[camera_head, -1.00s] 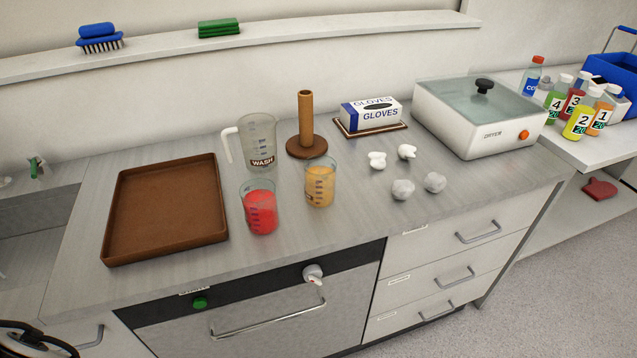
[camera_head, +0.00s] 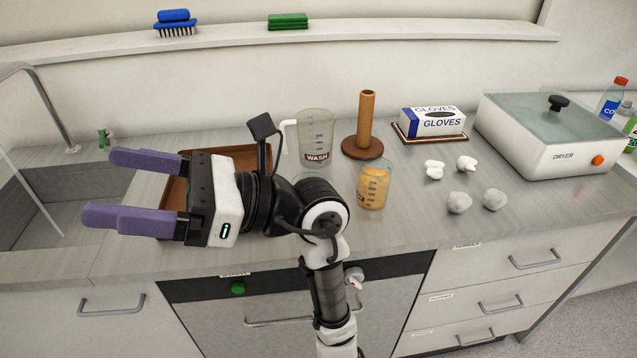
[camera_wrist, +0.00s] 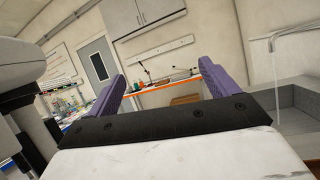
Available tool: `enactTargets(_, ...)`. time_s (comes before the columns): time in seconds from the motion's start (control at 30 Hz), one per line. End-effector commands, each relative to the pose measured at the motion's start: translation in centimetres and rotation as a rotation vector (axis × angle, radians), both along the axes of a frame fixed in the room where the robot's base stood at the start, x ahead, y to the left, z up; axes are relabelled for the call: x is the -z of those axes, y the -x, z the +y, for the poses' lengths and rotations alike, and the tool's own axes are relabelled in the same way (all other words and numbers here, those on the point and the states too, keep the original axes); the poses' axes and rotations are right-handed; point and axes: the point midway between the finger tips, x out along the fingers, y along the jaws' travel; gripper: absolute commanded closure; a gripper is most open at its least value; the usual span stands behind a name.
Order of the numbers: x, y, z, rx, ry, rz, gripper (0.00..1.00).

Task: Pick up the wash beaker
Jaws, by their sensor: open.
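The wash beaker (camera_head: 316,143) is a clear, handled beaker with a dark WASH label. It stands upright on the counter in the head view, left of the wooden post. My gripper (camera_head: 98,188) has two purple fingers spread apart with nothing between them. It points left, over the left part of the counter near the sink, well left of the wash beaker. In the wrist view my gripper (camera_wrist: 165,85) is also open and empty, facing the room, and the beaker does not show there.
A beaker of orange liquid (camera_head: 373,186) stands just in front of the wooden post (camera_head: 366,122). My arm partly covers the brown tray (camera_head: 172,192). Right of these are a glove box (camera_head: 433,121), several white lumps (camera_head: 459,203) and the dryer (camera_head: 545,146). A sink (camera_head: 60,200) lies at left.

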Motion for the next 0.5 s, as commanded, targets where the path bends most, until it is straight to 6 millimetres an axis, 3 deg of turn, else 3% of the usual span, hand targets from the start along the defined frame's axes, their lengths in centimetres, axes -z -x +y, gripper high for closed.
enactTargets(0.03, 1.9, -2.9, -1.7, 0.172, 0.077, -0.033, 0.14)
enactTargets(0.17, 6.8, -10.2, -8.2, 0.599, 0.321, -0.053, 0.14)
enactTargets(0.23, 9.5, -13.2, -13.3, 0.814, 0.455, -0.018, 0.14)
enactTargets(0.3, 11.8, -15.0, -18.7, 1.002, 0.575, 0.041, 0.14)
enactTargets(0.4, 14.6, -15.8, -25.8, 1.21, 0.711, 0.143, 0.14)
enactTargets(0.5, 16.4, -15.3, -30.6, 1.34, 0.798, 0.236, 0.14)
